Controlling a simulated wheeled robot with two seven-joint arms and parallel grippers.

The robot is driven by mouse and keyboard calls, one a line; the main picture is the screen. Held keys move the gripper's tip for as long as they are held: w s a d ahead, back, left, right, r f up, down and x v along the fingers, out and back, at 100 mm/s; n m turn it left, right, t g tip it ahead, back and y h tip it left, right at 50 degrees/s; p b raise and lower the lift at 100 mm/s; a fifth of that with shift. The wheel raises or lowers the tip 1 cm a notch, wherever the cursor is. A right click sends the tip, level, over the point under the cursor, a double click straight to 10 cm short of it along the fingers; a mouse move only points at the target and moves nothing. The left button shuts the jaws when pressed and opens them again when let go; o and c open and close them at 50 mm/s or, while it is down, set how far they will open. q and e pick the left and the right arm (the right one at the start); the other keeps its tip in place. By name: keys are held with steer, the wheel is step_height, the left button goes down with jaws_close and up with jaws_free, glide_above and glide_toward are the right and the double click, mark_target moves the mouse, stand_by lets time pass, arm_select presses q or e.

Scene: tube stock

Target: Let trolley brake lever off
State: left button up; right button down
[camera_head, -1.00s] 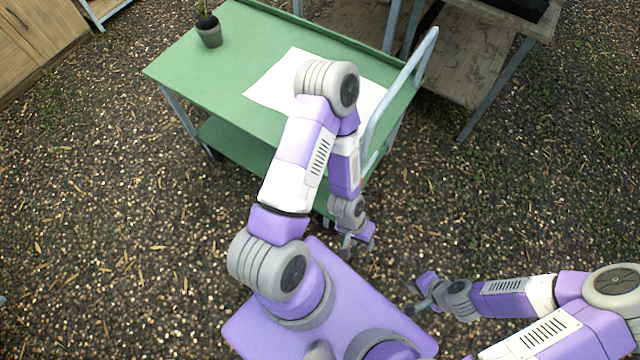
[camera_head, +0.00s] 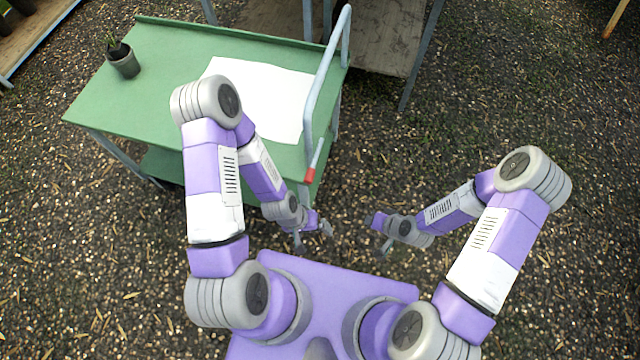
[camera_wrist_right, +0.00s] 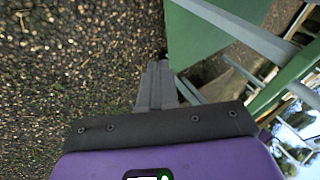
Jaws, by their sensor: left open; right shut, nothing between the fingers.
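The green trolley (camera_head: 160,55) stands at the upper left of the head view. Its pale blue push handle (camera_head: 322,85) rises at its right end. A brake lever with a red tip (camera_head: 310,175) sticks out near the foot of the handle, tip toward me. My left gripper (camera_head: 313,239) is open, below the red tip and apart from it in the picture. My right gripper (camera_head: 382,249) is to the right of the left one, clear of the trolley. In the right wrist view its fingers (camera_wrist_right: 157,85) are shut and empty, with green trolley panels (camera_wrist_right: 195,45) beyond.
A potted plant (camera_head: 123,60) and a white sheet (camera_head: 270,95) lie on the trolley top. A wooden bench (camera_head: 375,45) stands behind the handle. The gravelly ground (camera_head: 440,130) right of the trolley is clear.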

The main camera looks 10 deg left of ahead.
arm_select(q)
steer(key=shift+o, duration=0.2)
step_height(320, 180, down, 3)
steer(key=shift+r+b, duration=0.2)
steer(key=shift+b, duration=0.75)
arm_select(e)
steer(key=w+a+n+t+y+b, duration=0.2)
steer(key=w+a+n+t+y, duration=0.5)
steer(key=w, duration=0.4)
arm_select(q)
step_height(320, 180, down, 5)
steer(key=b, duration=0.3)
steer(key=shift+f, duration=0.2)
arm_select(e)
steer(key=s+r+n+g+y, duration=0.4)
steer(key=s+n+g+y, duration=0.5)
steer(key=y, duration=0.5)
steer(key=shift+s+n+g+y, duration=0.15)
steer(key=shift+n+g+y, duration=0.15)
steer(key=shift+n, duration=0.7)
glide_toward(315, 159)
steer(key=s+a+r, duration=0.3)
steer(key=s+a, duration=0.1)
steer(key=s, duration=0.1)
steer(key=shift+a+r, duration=0.15)
steer(key=shift+r, duration=0.05)
